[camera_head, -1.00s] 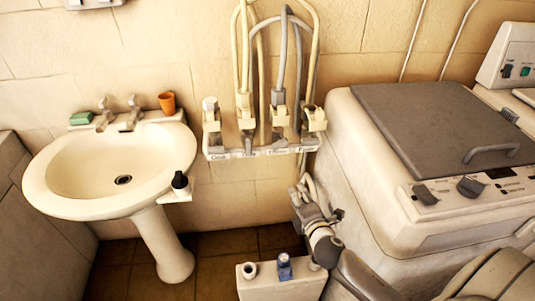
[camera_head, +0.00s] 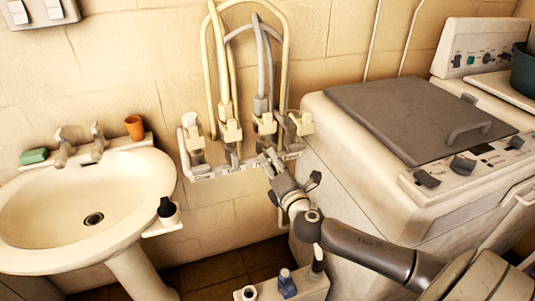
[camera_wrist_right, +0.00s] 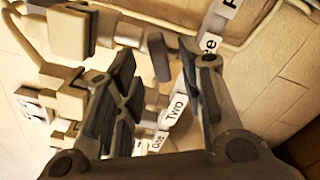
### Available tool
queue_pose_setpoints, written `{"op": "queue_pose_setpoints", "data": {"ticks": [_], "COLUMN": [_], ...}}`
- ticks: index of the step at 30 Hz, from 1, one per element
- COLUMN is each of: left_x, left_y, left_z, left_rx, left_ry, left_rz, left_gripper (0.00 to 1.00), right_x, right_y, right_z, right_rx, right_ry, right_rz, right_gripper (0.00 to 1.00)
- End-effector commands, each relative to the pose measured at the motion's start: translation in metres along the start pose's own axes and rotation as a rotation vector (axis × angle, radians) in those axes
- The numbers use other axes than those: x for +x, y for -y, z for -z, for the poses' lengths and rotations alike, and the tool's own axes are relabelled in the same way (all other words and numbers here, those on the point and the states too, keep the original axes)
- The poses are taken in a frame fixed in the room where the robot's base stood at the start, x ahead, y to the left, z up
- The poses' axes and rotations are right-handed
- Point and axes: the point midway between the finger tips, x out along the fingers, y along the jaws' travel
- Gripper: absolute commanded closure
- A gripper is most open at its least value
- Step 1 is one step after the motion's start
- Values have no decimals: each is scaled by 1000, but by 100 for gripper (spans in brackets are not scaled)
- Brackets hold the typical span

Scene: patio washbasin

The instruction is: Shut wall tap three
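The wall tap bar (camera_head: 232,168) carries several cream taps in a row. Wall tap three (camera_head: 264,126), third from the left, has a grey hose on top; its lower part is partly hidden by my right gripper (camera_head: 269,158). In the right wrist view, labels "One", "Two" and a part-covered "ee" run along the bar (camera_wrist_right: 176,107). A grey lever (camera_wrist_right: 158,57) shows by the "ee" label, between the tips of my open right gripper (camera_wrist_right: 157,66). I cannot tell whether a finger touches it. My left gripper is not in view.
The washbasin (camera_head: 140,185) is at the left, with a soap (camera_head: 34,156) and an orange cup (camera_head: 134,127). The washing machine (camera_head: 335,150) stands close to the right of the taps. A low white box (camera_head: 305,288) stands below my right arm.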

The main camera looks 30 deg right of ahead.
Motion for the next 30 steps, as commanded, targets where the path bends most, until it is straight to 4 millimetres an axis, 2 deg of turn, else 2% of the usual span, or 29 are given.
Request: {"op": "queue_pose_setpoints", "data": {"ticks": [3,9,20,29,30], "left_x": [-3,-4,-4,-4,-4], "left_y": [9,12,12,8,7], "left_z": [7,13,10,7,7], "left_rx": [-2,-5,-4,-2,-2], "left_ry": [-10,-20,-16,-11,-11], "left_rz": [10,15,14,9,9], "left_gripper": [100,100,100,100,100], "right_x": [19,37,41,41,41], "right_y": [-2,0,0,0,0], "right_z": [-1,0,0,0,0], "right_rx": [0,-1,0,-1,-1], "right_ry": [1,0,-1,-1,-1], "right_rz": [-2,0,0,0,1], "right_gripper": [63,63,63,99,100]}}
